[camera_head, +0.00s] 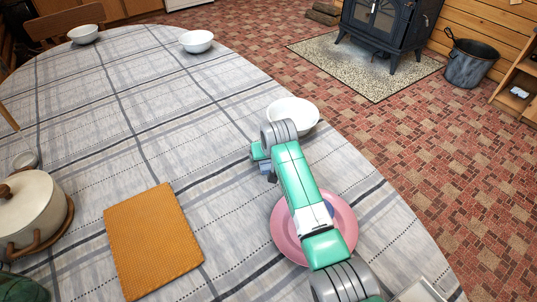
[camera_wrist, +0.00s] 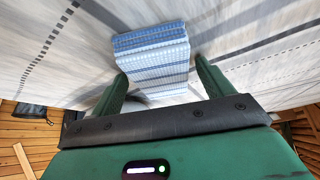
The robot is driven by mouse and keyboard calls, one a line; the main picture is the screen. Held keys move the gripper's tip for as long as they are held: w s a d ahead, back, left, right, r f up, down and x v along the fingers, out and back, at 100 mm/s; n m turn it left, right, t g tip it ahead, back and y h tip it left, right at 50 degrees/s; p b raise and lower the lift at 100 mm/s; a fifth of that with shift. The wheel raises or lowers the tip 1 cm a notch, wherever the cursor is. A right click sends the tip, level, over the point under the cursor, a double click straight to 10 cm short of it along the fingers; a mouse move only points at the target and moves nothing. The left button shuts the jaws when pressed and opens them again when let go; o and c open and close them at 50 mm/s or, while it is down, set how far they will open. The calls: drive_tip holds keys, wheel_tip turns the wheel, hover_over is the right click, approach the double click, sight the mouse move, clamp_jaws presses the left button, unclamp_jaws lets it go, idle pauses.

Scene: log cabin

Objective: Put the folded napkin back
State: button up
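The folded napkin (camera_wrist: 152,58) is a thick blue-and-white checked block. In the wrist view it lies ahead of my gripper (camera_wrist: 160,72), with one green finger on each side. The fingers stand apart; a narrow gap shows at the right finger, and I cannot tell whether the left one touches. In the head view my gripper (camera_head: 262,160) is low over the tablecloth beside a white bowl (camera_head: 294,113); the napkin there is hidden or too small to make out. A pink plate (camera_head: 283,232) lies under my arm, with a small blue patch on it, mostly covered.
The table (camera_head: 140,130) wears a grey plaid cloth. An orange mat (camera_head: 152,240) lies at front left, beside a cream pot (camera_head: 30,210) on a wooden trivet. Two white bowls (camera_head: 197,41) (camera_head: 83,34) stand farther back. The middle of the table is clear.

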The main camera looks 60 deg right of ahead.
drive_tip(key=shift+r, duration=0.25)
drive_tip(key=p+v, duration=0.5)
drive_tip(key=v, duration=0.7)
drive_tip(key=shift+p, duration=0.3)
